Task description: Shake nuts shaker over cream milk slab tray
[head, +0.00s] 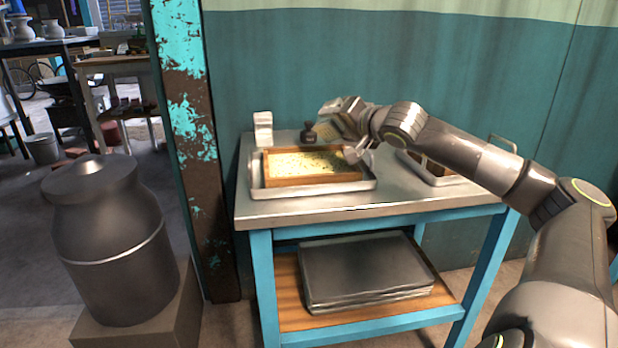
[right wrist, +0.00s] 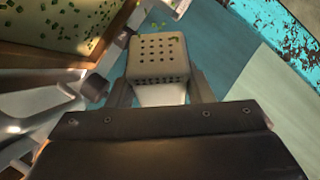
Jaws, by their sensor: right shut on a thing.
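My right gripper (head: 340,130) is shut on the nuts shaker (head: 326,131), a small box. In the right wrist view the shaker (right wrist: 158,62) sits between the two fingers, with its perforated face showing. The cream milk slab (head: 305,163) is pale yellow with green nut bits on it, in a wooden frame on a metal tray (head: 258,190). The shaker is tilted and held above the right back part of the slab. In the right wrist view the slab (right wrist: 75,22) shows at the upper left, and a few green bits are near the shaker. My left gripper is not in view.
A white stacked block (head: 263,129) and a small dark weight-like object (head: 308,133) stand at the back of the metal table (head: 330,209). Another tray (head: 440,181) lies at the right, partly behind my arm. A large dark milk can (head: 108,235) stands left of the table.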

